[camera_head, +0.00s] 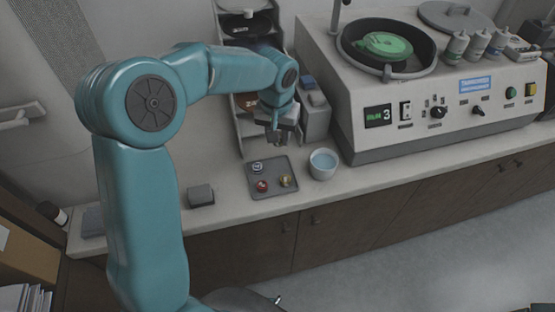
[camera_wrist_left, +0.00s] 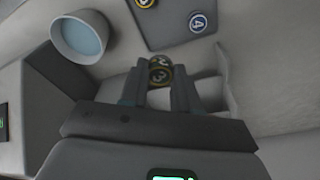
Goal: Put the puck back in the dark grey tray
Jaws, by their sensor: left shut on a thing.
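My left gripper (camera_head: 275,138) hangs over the back edge of the dark grey tray (camera_head: 273,168). In the left wrist view its fingers (camera_wrist_left: 160,72) are shut on a small dark puck (camera_wrist_left: 159,74) with yellow markings. The tray lies flat on the counter with a white-marked puck (camera_head: 257,167), a red puck (camera_head: 262,186) and a yellow puck (camera_head: 285,181) on it. The left wrist view shows part of the tray (camera_wrist_left: 172,32), the puck marked 4 (camera_wrist_left: 198,22) and a yellow-ringed puck (camera_wrist_left: 145,3). My right gripper is not in view.
A bowl of blue liquid (camera_head: 323,164) stands just right of the tray. The machine (camera_head: 400,115) with a green disc fills the counter further right. A shelf rack (camera_head: 243,100) rises behind the gripper. A small grey block (camera_head: 201,195) lies left of the tray.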

